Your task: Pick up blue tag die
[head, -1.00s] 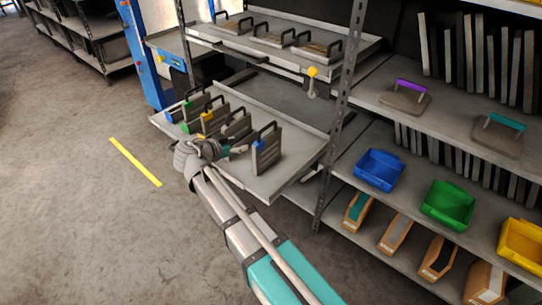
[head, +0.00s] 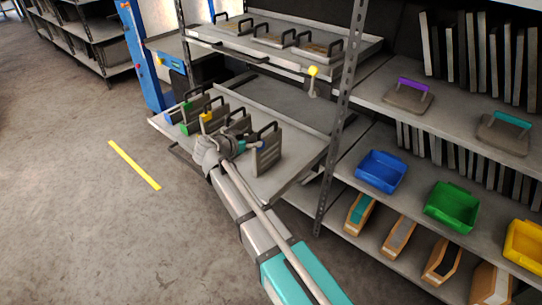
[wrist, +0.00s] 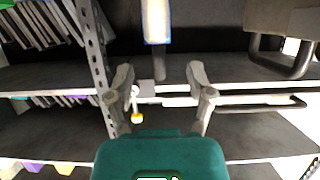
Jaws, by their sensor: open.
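The nearest die (head: 267,152) is a grey plate with a dark handle, standing upright on the pull-out tray (head: 285,183). In the head view, my gripper (head: 248,146) is beside its left edge and covers where its tag showed. In the wrist view, which looks upside down, an edge-on die with a bright blue-edged tag (wrist: 157,22) and dark handle (wrist: 162,66) lies between my open fingers (wrist: 161,78). I see a gap on both sides, with no clear contact. Another blue tag (head: 173,117) shows at the tray's far left end.
Green-tagged (head: 190,126) and yellow-tagged (head: 206,117) dies stand close by on the same tray. A neighbouring die (wrist: 283,18) shows in the wrist view. An upper tray (head: 330,60) with flat dies and a yellow-knobbed lever (head: 313,72) overhang behind. A rack post (head: 340,120) stands right.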

